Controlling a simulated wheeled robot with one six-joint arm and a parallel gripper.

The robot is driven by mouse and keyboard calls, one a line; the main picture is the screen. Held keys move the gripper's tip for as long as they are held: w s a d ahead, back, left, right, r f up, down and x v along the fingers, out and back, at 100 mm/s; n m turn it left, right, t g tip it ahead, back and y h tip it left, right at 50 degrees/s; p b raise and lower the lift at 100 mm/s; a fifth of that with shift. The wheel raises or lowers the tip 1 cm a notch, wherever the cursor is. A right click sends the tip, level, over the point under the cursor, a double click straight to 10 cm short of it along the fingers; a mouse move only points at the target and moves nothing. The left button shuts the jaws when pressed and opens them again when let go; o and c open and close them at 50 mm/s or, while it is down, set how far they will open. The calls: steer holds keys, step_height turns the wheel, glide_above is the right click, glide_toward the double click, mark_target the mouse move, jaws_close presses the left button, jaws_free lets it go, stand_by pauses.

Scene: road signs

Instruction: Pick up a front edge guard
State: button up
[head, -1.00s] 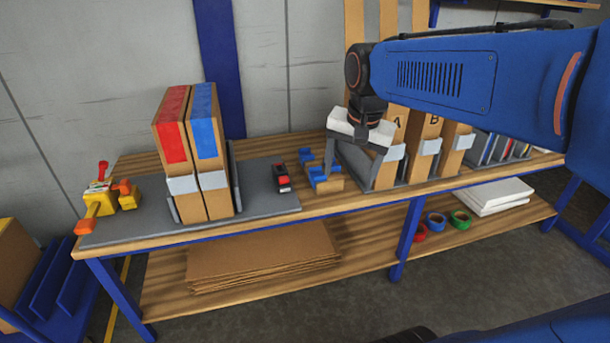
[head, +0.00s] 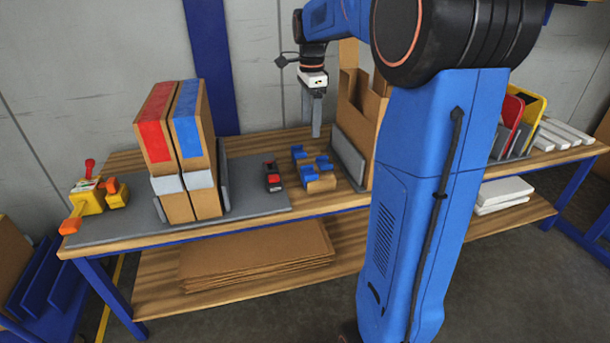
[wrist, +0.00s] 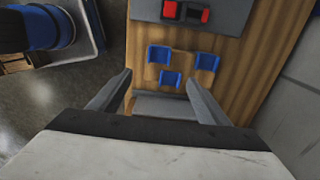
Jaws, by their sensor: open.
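My gripper (head: 312,128) points down above the table behind the guards. Its fingers are open and empty, apart from the guards; the guards show beyond and between the fingertips in the wrist view (wrist: 158,80).
A red and black device (head: 272,176) sits on the grey mat (head: 255,205), left of the guards. Tall cardboard boxes (head: 180,150) stand farther left. A grey divider (head: 347,155) and cardboard (head: 360,100) stand close on the right. My arm hides the tabletop beyond.

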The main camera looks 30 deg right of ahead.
mark_target(310, 166)
step_height(310, 166, down, 17)
steer(key=shift+s+a+r, duration=0.1)
steer(key=shift+a+r, duration=0.05)
steer(key=shift+r, duration=0.05)
steer(key=c, duration=1.1)
